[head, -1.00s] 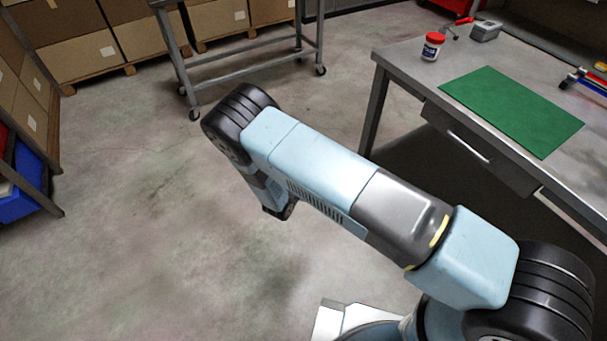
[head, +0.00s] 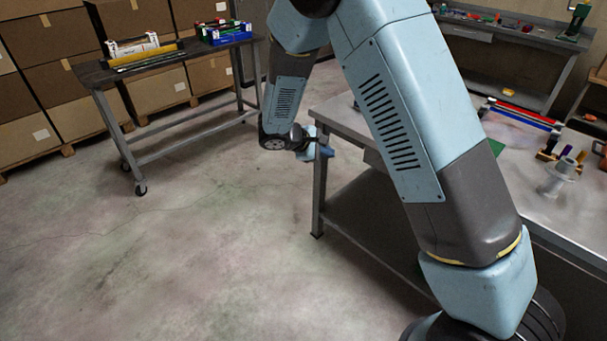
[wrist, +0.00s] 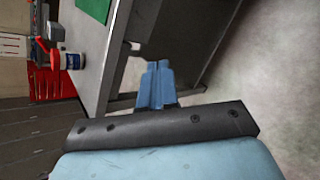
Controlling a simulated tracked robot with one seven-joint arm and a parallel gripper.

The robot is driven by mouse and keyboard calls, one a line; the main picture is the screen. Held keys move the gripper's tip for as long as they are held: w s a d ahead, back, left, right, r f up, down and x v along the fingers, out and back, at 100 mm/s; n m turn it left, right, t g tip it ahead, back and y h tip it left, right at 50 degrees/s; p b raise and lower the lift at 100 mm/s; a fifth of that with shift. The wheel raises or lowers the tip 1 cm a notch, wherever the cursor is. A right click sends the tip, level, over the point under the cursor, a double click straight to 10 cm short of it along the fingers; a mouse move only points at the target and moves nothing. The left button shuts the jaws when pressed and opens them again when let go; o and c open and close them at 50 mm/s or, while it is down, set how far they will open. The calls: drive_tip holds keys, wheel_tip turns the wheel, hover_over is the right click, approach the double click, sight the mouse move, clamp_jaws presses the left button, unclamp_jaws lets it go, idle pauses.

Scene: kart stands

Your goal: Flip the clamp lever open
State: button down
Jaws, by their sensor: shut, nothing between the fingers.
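I cannot make out a clamp lever with certainty in either current view. In the wrist view, a small red piece (wrist: 41,48) and a grey block (wrist: 57,32) lie on the bench beyond a red-lidded jar (wrist: 75,61); I cannot tell whether either is part of a clamp. My gripper (wrist: 157,85) is shut and empty, its blue fingers together beside the bench edge, apart from these things. In the head view my gripper (head: 325,152) is small, near the left corner of the steel bench (head: 335,112). My arm hides much of the bench top.
A green mat (wrist: 95,9) lies on the bench. A grey flanged part (head: 560,177) and red and blue bars (head: 522,113) stand or lie at the right. A trolley (head: 165,62) with bins is at the back left. Floor at left is clear.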

drive_tip(key=s+d+r+m+g+y, duration=0.2)
drive_tip(key=s+d+r+m, duration=0.25)
drive_tip(key=d+r, duration=0.4)
drive_tip(key=s+d+r+m+g+y, duration=0.1)
drive_tip(key=s+d+r+m+y, duration=0.1)
drive_tip(key=s+d+r+m, duration=0.5)
drive_tip(key=s+d+r+m+t+y, duration=0.1)
drive_tip(key=s+d+r+y, duration=0.1)
drive_tip(key=s+r, duration=0.4)
drive_tip(key=s+d+r+m+t+y, duration=0.1)
drive_tip(key=s+d+r, duration=0.4)
drive_tip(key=s, duration=0.9)
drive_tip(key=shift+r+m+t+y, duration=0.4)
drive_tip(key=shift+r+m+y, duration=0.4)
drive_tip(key=shift+r, duration=0.4)
